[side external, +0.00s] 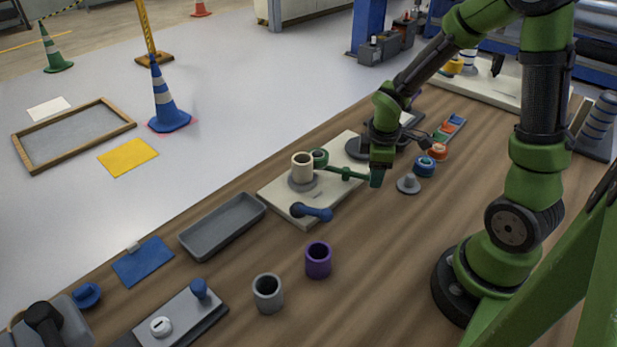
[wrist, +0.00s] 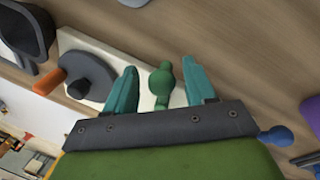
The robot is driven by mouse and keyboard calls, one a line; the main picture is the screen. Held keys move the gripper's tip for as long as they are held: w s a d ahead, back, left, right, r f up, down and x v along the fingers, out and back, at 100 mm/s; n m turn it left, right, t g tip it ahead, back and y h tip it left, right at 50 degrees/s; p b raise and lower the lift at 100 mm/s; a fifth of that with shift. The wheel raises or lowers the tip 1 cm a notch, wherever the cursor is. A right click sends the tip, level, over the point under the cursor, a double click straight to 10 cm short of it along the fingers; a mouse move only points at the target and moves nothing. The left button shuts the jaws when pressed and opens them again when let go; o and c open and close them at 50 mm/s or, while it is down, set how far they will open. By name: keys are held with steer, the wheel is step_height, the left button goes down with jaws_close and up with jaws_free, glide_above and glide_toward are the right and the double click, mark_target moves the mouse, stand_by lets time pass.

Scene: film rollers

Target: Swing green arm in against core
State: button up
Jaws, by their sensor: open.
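The beige core (side external: 302,168) stands upright on a grey disc on the cream board (side external: 279,196). The green arm (side external: 345,173) lies low over the board, its round roller end beside the core on the right; I cannot tell whether they touch. My gripper (side external: 376,180) is at the arm's other end, pointing down. In the wrist view my teal fingers (wrist: 163,90) are open, one on each side of a green knobbed part of the arm (wrist: 162,78), with gaps showing. The core is not visible in the wrist view.
A grey disc with a dark hub (wrist: 85,82) sits at the board's other end. Purple (side external: 318,260) and grey (side external: 268,293) cups and a grey tray (side external: 222,226) stand nearby. Blue and orange knobs lie right of the gripper.

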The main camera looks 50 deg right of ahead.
step_height(320, 180, up, 17)
steer(key=s+a, duration=0.1)
steer(key=a, duration=0.1)
steer(key=shift+s+a+f, duration=0.2)
steer(key=shift+s+a, duration=0.15)
steer(key=shift+s, duration=0.05)
steer(key=s+a+r+m+t+y, duration=0.1)
steer(key=s+a+m+t+y, duration=0.1)
steer(key=a+m, duration=0.3)
steer(key=s+a+r+m+t+y, duration=0.1)
steer(key=s+a+r+m+t, duration=0.1)
steer(key=a+m, duration=0.4)
steer(key=shift+s+r+t+y, duration=0.2)
steer(key=shift+s+t+y, duration=0.25)
steer(key=shift+t, duration=0.55)
